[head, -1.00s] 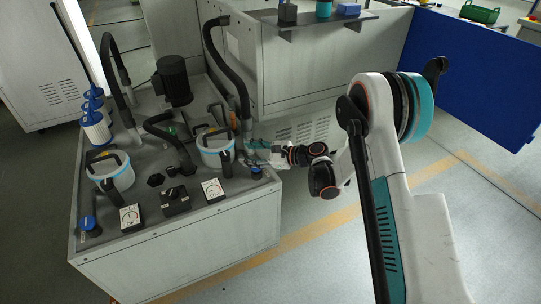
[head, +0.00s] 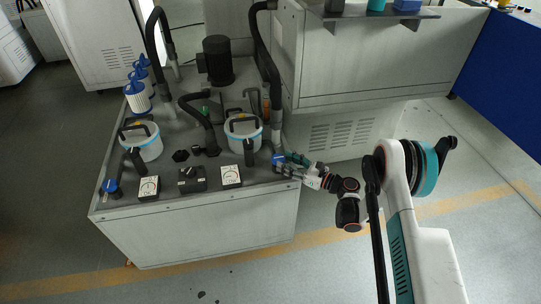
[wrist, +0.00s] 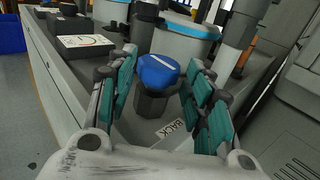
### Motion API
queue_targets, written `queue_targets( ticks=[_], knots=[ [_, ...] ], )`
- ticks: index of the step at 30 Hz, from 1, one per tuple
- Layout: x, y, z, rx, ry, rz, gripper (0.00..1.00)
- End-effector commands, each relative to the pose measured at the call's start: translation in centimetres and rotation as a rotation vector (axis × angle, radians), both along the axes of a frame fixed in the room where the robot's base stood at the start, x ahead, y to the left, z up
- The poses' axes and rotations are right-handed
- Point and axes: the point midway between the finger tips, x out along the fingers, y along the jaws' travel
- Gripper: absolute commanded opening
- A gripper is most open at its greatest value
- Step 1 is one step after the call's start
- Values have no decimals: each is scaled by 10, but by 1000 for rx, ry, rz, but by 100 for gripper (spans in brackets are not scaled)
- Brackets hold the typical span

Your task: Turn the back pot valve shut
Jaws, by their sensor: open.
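The back pot valve has a blue round knob (wrist: 158,72) on a dark hexagonal body, with a "BACK" label (wrist: 171,129) on the bench beside it. In the head view, the knob (head: 278,159) is at the bench's right front corner, partly covered by my gripper (head: 286,165). In the wrist view, my gripper (wrist: 160,80) is open, with teal-padded fingers on either side of the knob. A gap shows between the knob and the left finger; the right finger is close, and I cannot tell whether it touches.
A white pot with a blue band (head: 243,137) stands just behind the valve, with a dark hose near it. A gauge box (head: 231,175) and a black switch box (head: 191,179) sit to the left. Another blue-knobbed valve (head: 111,188) is at the far left corner. The floor in front is clear.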

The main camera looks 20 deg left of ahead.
Motion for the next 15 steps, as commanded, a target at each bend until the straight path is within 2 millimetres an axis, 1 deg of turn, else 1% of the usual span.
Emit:
queue_targets(
  ticks=[1, 7, 12, 15],
  knots=[
    [2, 12, -1, 0, 0, 3, 47],
    [11, 48, -2, 0, -1, 3, 47],
    [16, 70, -2, 0, -1, 2, 47],
    [18, 78, -1, 0, -1, 0, 47]
  ],
)
